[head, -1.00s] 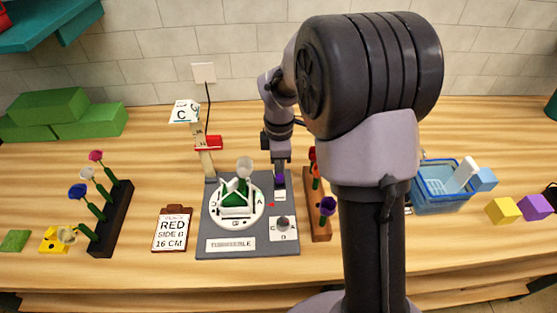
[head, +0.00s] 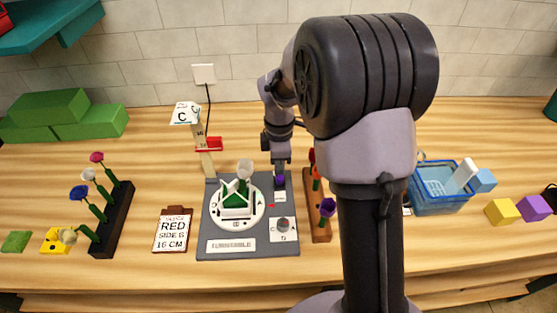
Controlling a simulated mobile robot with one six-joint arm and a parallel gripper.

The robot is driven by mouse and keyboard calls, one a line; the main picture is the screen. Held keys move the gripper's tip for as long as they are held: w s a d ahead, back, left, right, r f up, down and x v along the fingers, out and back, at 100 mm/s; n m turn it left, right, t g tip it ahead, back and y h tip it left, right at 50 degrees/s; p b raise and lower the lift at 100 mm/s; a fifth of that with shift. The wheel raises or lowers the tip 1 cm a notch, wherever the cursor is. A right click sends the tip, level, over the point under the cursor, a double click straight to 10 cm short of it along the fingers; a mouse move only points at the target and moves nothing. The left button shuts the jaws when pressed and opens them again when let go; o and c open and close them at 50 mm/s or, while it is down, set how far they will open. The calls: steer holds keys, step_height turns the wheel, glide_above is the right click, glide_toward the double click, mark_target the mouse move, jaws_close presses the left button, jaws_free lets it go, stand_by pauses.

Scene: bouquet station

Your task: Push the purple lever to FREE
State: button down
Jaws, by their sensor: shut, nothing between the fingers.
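The purple lever (head: 280,181) is a small purple piece on the right side of the grey turntable board (head: 219,225). My gripper (head: 280,170) points down directly at the lever from above and behind. Its fingertips are shut and empty, close to or touching the lever; I cannot tell which. A small white label (head: 280,196) lies just in front of the lever, its text too small to read. The round white turntable (head: 214,209) holds a green and white holder with a pale flower (head: 245,167).
A dial plate (head: 284,236) is at the board's front right. A wooden flower rack (head: 319,232) stands just right of the board. A clipboard (head: 173,230) and a dark flower rack (head: 112,220) are to the left. A blue basket (head: 440,200) is at right.

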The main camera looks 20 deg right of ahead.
steer(key=shift+s+a+r+p, duration=0.1)
steer(key=shift+s+r+p, duration=0.1)
steer(key=shift+p, duration=0.15)
step_height(320, 180, up, 6)
steer(key=p, duration=0.5)
steer(key=shift+r+p, duration=0.25)
steer(key=shift+p, duration=0.15)
steer(key=s+a+r+m+t+y+b, duration=0.1)
steer(key=s+a+r+m+t+b, duration=0.4)
steer(key=s+r+m, duration=0.8)
steer(key=s+a+f+m+y+b, duration=0.1)
steer(key=s+a+f+m, duration=0.1)
steer(key=s+m, duration=0.4)
steer(key=s+a, duration=0.1)
steer(key=s, duration=0.3)
steer(key=shift+f+t+b, duration=0.3)
steer(key=shift+f+t, duration=0.1)
steer(key=shift+a, duration=0.1)
